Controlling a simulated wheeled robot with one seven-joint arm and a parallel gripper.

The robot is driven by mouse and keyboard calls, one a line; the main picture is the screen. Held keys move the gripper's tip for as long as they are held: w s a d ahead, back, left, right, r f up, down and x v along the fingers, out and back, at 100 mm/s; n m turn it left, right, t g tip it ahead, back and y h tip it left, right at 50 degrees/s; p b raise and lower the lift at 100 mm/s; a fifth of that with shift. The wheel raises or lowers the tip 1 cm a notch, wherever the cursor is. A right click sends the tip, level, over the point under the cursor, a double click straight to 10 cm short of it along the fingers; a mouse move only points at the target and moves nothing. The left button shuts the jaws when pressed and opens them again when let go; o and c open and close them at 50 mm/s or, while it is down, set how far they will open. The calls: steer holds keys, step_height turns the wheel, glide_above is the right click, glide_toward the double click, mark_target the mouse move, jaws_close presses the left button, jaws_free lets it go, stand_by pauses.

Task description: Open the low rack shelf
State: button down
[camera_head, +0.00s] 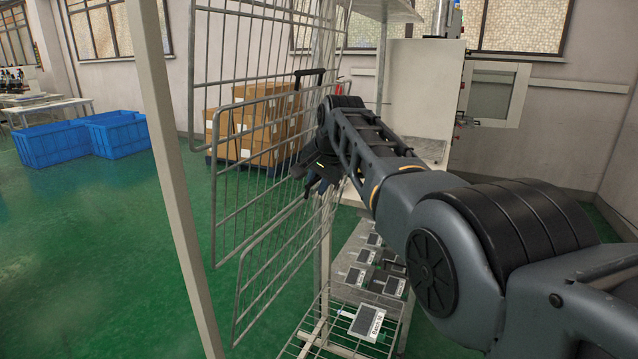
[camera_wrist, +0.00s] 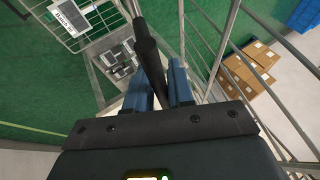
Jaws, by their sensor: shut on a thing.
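The rack (camera_head: 326,250) has several wire panels on its left side. The low wire panel (camera_head: 262,275) is tilted out from the rack, with its upper corner near my gripper (camera_head: 318,182). In the wrist view, my gripper (camera_wrist: 162,88) has its two blue fingers closed around a black handle bar (camera_wrist: 146,45). The hand covers most of this handle in the head view. Another black handle (camera_head: 310,72) shows on the wire panel above.
More keypads (camera_head: 362,256) lie on the lower shelves. A pale rack post (camera_head: 168,150) stands in the left foreground. Stacked cardboard boxes (camera_head: 262,125) sit behind the wire panels. Blue crates (camera_head: 55,144) are at the far left. The green floor between is clear.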

steer(key=shift+a+f, duration=0.1)
steer(key=shift+a, duration=0.05)
steer(key=c, duration=1.2)
jaws_free()
steer(key=shift+o, duration=0.2)
steer(key=shift+s+d+r, duration=0.2)
steer(key=shift+r, duration=0.35)
steer(key=v, duration=0.6)
steer(key=shift+s+r, duration=0.2)
steer(key=shift+r, duration=0.05)
steer(key=shift+d, duration=0.1)
